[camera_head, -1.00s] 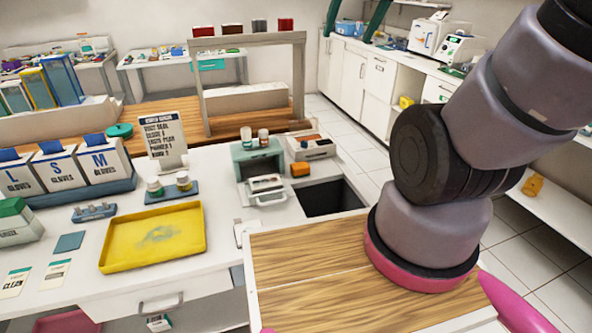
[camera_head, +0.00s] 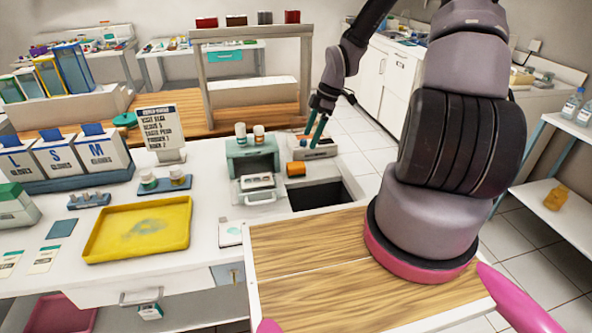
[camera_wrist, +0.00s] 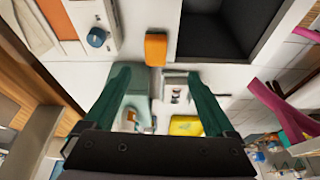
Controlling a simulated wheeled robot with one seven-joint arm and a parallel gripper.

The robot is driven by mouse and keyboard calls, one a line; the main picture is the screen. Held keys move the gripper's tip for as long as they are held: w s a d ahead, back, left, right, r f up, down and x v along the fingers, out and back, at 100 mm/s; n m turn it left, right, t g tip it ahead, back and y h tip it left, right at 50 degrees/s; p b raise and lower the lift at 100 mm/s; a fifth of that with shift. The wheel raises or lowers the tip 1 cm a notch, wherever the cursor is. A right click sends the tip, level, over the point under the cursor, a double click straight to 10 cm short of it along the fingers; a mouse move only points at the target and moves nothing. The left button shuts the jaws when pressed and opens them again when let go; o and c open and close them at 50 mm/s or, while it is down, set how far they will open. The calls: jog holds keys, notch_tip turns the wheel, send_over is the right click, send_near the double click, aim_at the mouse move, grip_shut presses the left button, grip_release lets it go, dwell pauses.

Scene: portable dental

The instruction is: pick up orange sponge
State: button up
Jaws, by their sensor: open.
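The orange sponge (camera_head: 295,169) is a small orange block on the white counter, between the green-fronted box and the grey-white tray, behind the dark square opening. In the wrist view the sponge (camera_wrist: 156,49) lies ahead of and between my two green fingers, near the top middle. My gripper (camera_head: 317,131) hangs over the grey-white tray just behind the sponge, pointing down. My gripper (camera_wrist: 160,92) is open with nothing between its fingers. The sponge is apart from both fingers.
The grey-white tray (camera_head: 328,150) stands behind the sponge. A green box (camera_head: 243,166) with two small bottles on top stands left of it. The dark opening (camera_head: 318,196) lies in front. A yellow tray (camera_head: 110,240) is on the left counter.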

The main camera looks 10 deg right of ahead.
aim_at(296, 164)
jog(key=shift+n, duration=0.4)
jog(key=x, duration=0.7)
jog(key=shift+w+a+f, duration=0.1)
jog(key=shift+a+f, duration=0.05)
jog(key=shift+a, duration=0.15)
jog(key=x, duration=0.5)
jog(key=shift+w+a+f, duration=0.1)
jog(key=shift+w, duration=0.25)
grip_shut()
notch_tip(296, 164, up, 10)
jog(key=shift+r, duration=0.1)
